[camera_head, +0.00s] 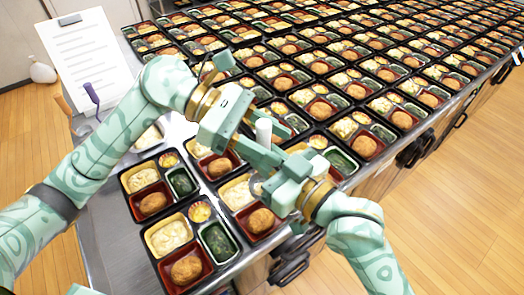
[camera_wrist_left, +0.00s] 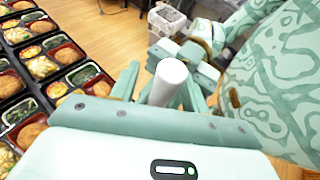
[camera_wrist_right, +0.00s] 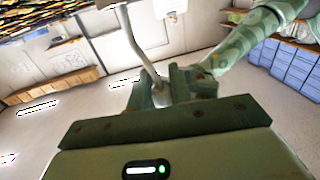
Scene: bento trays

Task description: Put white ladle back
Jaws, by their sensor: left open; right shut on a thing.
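The white ladle's handle (camera_head: 263,131) stands up between my two grippers above the trays, its top end a plain white cylinder. It also shows in the left wrist view (camera_wrist_left: 168,80). My left gripper (camera_head: 271,140) is open, with its fingers on either side of the handle. My right gripper (camera_head: 272,179) is shut on the ladle lower down. In the right wrist view the thin grey-white stem (camera_wrist_right: 137,42) runs down to the fingers. The ladle's bowl is not clear in any view.
Filled bento trays (camera_head: 213,268) lie close below both grippers, and many more cover the counter behind. A purple handle (camera_head: 91,94) stands at the left near a white sheet with text (camera_head: 82,50). Bare metal counter (camera_head: 110,235) shows at the lower left.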

